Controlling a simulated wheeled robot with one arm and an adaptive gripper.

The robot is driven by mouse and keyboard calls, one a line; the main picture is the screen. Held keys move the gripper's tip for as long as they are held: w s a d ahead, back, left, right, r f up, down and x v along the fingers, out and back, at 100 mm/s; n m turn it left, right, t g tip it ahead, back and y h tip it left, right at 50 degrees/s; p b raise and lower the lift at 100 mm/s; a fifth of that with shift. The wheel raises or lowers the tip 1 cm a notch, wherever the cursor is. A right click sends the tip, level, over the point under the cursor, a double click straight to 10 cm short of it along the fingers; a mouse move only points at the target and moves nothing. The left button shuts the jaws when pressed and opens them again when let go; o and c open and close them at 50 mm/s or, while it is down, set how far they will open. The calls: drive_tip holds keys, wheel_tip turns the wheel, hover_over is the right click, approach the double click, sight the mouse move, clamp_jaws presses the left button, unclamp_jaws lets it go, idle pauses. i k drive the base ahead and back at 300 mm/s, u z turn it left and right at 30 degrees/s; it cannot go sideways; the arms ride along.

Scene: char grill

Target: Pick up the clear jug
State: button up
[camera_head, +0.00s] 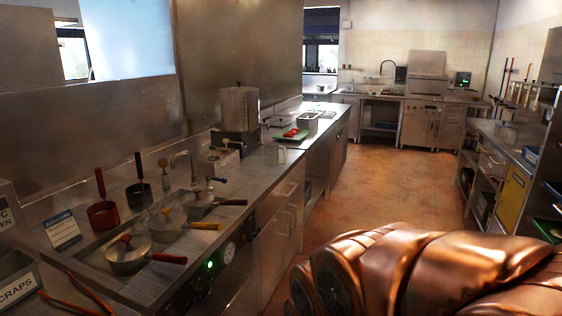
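A small clear jug (281,155) seems to stand on the left steel counter, near its front edge, just past the pots. It is small and faint at this distance, so its outline and contents are hard to make out. My gripper is not in view.
The left steel counter (232,187) carries lidded pots (128,254), a tall metal urn (240,107), a green tray (291,134) with red food and a steel container (307,121). Shelving (490,160) stands at right. The orange-brown floor (390,185) between them is clear.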

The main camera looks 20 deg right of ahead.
sight(272, 160)
drive_tip(key=z, duration=0.65)
drive_tip(key=i, duration=0.85)
drive_tip(key=z, duration=0.6)
drive_tip(key=i, duration=1.05)
drive_tip(key=u, duration=1)
drive_tip(key=i, duration=0.7)
drive_tip(key=u, duration=0.65)
